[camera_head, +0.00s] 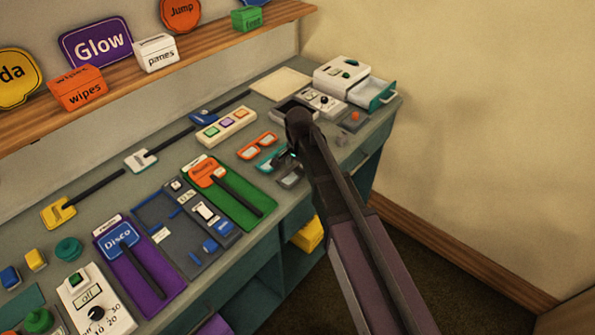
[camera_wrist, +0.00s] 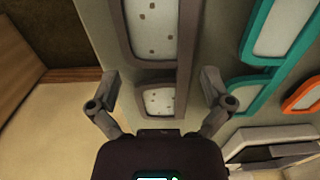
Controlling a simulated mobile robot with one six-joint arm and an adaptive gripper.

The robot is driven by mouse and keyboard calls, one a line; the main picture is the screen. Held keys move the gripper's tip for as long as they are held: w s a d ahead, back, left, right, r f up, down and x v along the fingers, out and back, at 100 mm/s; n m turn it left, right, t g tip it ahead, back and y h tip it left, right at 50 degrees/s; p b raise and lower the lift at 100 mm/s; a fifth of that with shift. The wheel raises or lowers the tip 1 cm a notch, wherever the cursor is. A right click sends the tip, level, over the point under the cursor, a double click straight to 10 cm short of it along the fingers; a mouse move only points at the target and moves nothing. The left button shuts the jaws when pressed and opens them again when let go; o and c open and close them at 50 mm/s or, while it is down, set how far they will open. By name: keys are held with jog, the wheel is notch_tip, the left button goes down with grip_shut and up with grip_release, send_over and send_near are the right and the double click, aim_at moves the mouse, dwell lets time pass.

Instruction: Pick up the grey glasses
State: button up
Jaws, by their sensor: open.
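The grey glasses show large in the wrist view (camera_wrist: 184,45), with two pale speckled lenses one above the other. My gripper (camera_wrist: 160,84) is open and empty, one finger on each side of the glasses near the bridge and lower lens. Neither finger seems to touch them; the height gap is hard to judge. In the head view the grey glasses (camera_head: 290,179) lie on the bench near its front edge, partly hidden by my arm. My gripper is mostly hidden behind the arm there.
Teal glasses (camera_wrist: 254,91) lie close beside my right finger, and orange glasses (camera_wrist: 302,97) lie beyond them. A green panel with an orange-headed lever (camera_head: 232,196) is to the left. A white box with an open drawer (camera_head: 374,93) stands at the back right.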

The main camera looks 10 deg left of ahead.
aim_at(298, 170)
jog(key=c, duration=1)
jog(key=shift+o, duration=0.2)
jog(key=shift+r, duration=0.15)
notch_tip(298, 170, up, 4)
jog(key=p, duration=0.4)
jog(key=s+d+p, duration=0.1)
jog(key=s+d, duration=0.6)
jog(key=s, duration=0.7)
jog(key=shift+s+d+r, duration=0.15)
jog(key=shift+d+r, duration=0.05)
jog(key=shift+r, duration=0.15)
jog(key=shift+s, duration=0.15)
